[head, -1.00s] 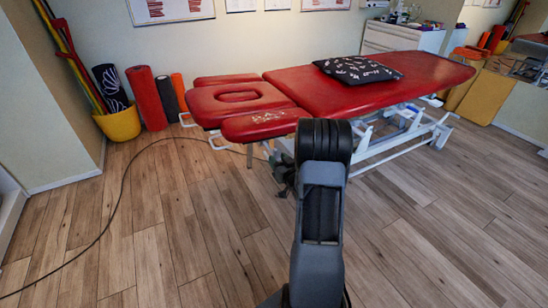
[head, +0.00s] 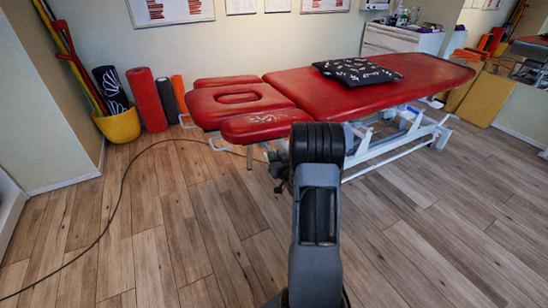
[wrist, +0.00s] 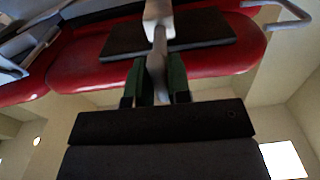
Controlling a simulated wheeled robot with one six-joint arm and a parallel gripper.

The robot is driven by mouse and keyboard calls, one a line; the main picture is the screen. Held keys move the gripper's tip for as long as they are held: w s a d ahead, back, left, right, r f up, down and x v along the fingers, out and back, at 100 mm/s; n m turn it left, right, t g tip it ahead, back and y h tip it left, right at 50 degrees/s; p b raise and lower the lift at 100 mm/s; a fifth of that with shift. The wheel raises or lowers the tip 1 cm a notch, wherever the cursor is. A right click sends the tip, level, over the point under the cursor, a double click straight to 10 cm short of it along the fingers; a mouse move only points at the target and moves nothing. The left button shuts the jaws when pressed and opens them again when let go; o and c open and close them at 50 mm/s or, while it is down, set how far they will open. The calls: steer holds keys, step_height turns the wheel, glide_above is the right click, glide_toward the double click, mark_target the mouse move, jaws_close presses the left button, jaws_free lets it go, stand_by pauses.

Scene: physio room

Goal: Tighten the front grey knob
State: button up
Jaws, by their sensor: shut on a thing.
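The red treatment table (head: 432,72) stands across the head view, with its red headrest section (head: 205,108) at the left end. In the wrist view I look up at the red underside (wrist: 85,68) of a cushion with a dark board (wrist: 205,32) fixed to it. A grey knob (wrist: 156,66) hangs below a pale bracket (wrist: 158,14) there. My gripper (wrist: 158,88), with green inner pads, is shut on the grey knob from below. In the head view my gripper (head: 277,172) shows only partly, below the front edge of the headrest; my arm hides the rest.
A black patterned cushion (head: 357,71) lies on the table. White frame legs (head: 405,135) stand under it. A dark cable (head: 122,190) curves across the floor. A yellow bucket (head: 118,126) and rolls (head: 147,98) stand by the wall.

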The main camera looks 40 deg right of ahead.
steer(key=shift+a, duration=0.1)
jaws_close()
steer(key=shift+m, duration=0.3)
steer(key=m, duration=0.3)
steer(key=shift+m, duration=0.3)
steer(key=m+p, duration=0.1)
steer(key=m, duration=0.3)
steer(key=shift+m, duration=0.3)
steer(key=m+p, duration=0.1)
steer(key=m, duration=0.3)
steer(key=shift+m, duration=0.3)
steer(key=shift+m+p, duration=0.8)
steer(key=shift+m, duration=1.4)
